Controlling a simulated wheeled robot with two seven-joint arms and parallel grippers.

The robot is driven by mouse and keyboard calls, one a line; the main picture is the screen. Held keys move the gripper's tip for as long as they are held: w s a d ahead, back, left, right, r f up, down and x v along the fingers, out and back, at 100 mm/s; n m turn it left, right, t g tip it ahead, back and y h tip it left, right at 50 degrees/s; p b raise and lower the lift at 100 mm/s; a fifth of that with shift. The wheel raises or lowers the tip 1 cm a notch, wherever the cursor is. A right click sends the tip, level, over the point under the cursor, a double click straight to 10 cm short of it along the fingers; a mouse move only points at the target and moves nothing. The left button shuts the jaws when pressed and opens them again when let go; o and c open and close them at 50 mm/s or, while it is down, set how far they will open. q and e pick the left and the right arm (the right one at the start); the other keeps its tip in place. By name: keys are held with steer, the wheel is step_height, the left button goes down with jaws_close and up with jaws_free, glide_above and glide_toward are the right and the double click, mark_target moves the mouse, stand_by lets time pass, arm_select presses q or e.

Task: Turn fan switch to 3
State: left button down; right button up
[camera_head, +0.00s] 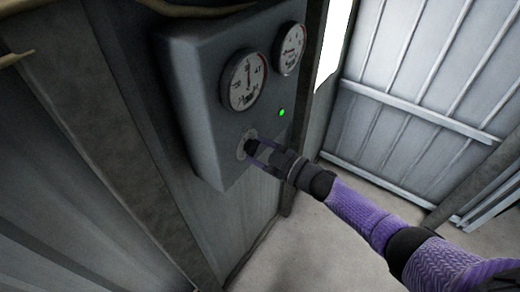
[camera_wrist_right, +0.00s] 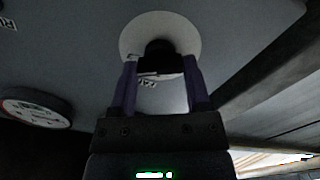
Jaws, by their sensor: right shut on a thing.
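The fan switch is a black knob (camera_head: 251,147) on a pale round plate, low on the front of a grey control box (camera_head: 205,110). My right gripper (camera_head: 256,150) reaches it from the right and is shut on the knob. In the right wrist view, the two purple fingers of the gripper (camera_wrist_right: 160,85) stand on either side of the black knob (camera_wrist_right: 159,50), in front of the pale round plate (camera_wrist_right: 135,32). A small label is partly visible by the knob. The number the knob points to cannot be read. My left gripper is not in view.
Two round gauges, a nearer one (camera_head: 245,81) and a farther one (camera_head: 290,48), sit above the knob. A green light (camera_head: 281,112) glows on the box. A corrugated metal wall (camera_head: 420,85) stands behind at right. The floor (camera_head: 315,240) below is clear.

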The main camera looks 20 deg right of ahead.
steer(key=shift+f, duration=0.1)
stand_by(0.3)
steer(key=o, duration=1.3)
steer(key=v, duration=1)
